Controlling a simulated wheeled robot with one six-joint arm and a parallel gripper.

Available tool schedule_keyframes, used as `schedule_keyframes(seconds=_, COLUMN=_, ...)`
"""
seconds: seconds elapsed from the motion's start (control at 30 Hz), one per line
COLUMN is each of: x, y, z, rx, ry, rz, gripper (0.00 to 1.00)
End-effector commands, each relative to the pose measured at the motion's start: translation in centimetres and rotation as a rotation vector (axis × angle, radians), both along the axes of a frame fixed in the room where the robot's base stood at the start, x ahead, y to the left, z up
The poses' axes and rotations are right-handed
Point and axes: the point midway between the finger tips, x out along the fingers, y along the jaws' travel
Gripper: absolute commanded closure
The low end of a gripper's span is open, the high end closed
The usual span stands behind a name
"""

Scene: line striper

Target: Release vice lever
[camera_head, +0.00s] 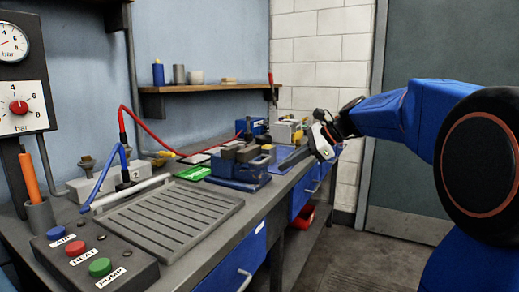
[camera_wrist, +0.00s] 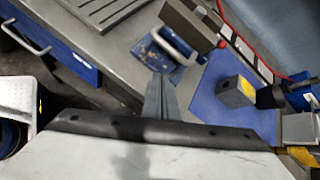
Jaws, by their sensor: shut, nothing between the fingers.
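The vice (camera_head: 236,174) stands on the bench top, with a blue body and dark grey jaw blocks. In the wrist view the vice (camera_wrist: 160,64) is at the top centre, with a pale curved bar on its blue side. A small red knob (camera_wrist: 222,43) shows by the jaw block, and I cannot tell whether it is part of the lever. My gripper (camera_wrist: 160,77) is shut and empty, its grey fingers pointing at the vice's near side. In the head view my gripper (camera_head: 284,166) is right of the vice; contact cannot be told.
A blue mat (camera_wrist: 225,95) with a grey and yellow block (camera_wrist: 236,90) lies beside the vice. A ridged tray (camera_head: 175,220) and a button box (camera_head: 85,255) stand nearer. A red hose (camera_head: 170,150) runs behind. A wall shelf (camera_head: 200,88) hangs above. Floor is free at right.

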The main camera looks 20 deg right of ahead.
Motion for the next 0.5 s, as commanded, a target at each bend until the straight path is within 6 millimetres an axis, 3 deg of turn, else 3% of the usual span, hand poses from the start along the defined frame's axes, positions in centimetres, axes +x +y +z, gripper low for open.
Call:
schedule_keyframes(seconds=0.03, x=1.5, y=-1.0, z=0.6, rx=0.05, ry=0.018, rz=-0.036, gripper=1.0)
schedule_keyframes(seconds=0.2, x=5.0, y=-3.5, z=2.7, rx=0.205, ry=0.073, rz=-0.131, gripper=1.0)
schedule_keyframes(seconds=0.5, x=7.6, y=-5.8, z=4.4, rx=0.335, ry=0.117, rz=-0.199, gripper=1.0)
